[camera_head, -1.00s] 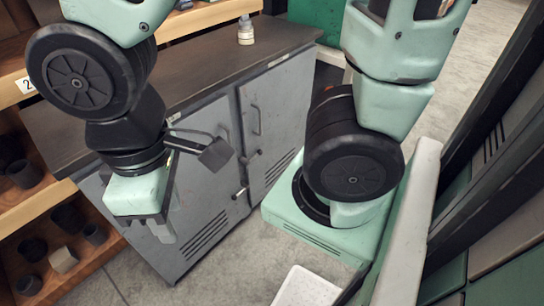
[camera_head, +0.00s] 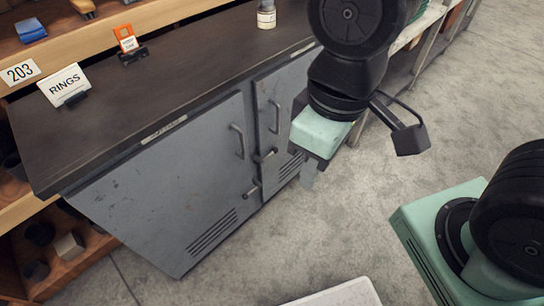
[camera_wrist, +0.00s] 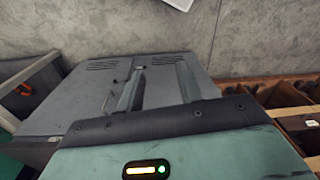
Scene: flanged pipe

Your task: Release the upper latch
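A grey metal cabinet (camera_head: 165,175) has two doors, each with a bar handle. Near the seam between the doors are two small dark latches: the upper latch (camera_head: 266,155) and, below it, the lower latch (camera_head: 252,189). My gripper (camera_head: 309,172) hangs to the right of both latches, apart from them, and its body hides part of the right door. In the wrist view my gripper (camera_wrist: 159,86) has its two fingers spread with nothing between them. The cabinet (camera_wrist: 75,100) appears upside down there. A small dark latch shows just beyond the fingers, but I cannot tell which one.
The dark cabinet top (camera_head: 150,90) holds a RINGS sign (camera_head: 65,86), an orange tag stand (camera_head: 128,42) and a small jar (camera_head: 266,14). Wooden shelves with bins stand at the left. A pale board edge (camera_head: 340,294) is at the bottom. Bare floor lies in front.

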